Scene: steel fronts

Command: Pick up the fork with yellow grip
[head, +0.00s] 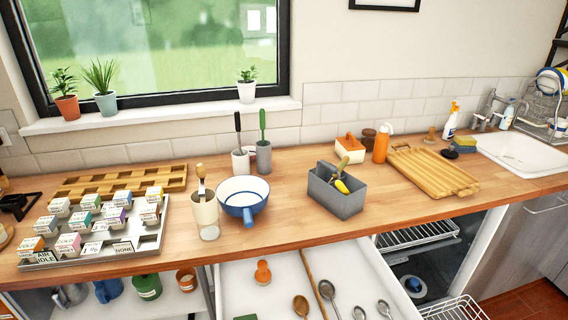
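A grey caddy (336,203) with a raised middle handle stands on the wooden counter, right of centre. A yellow grip (342,187) leans up out of its front part. What is below that grip is hidden in the caddy, so I cannot tell whether it is a fork. A wooden-handled utensil (342,164) also sticks up from the caddy. Neither of my grippers shows in the head view.
An open drawer (240,291) with spoons lies below the counter's front edge.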

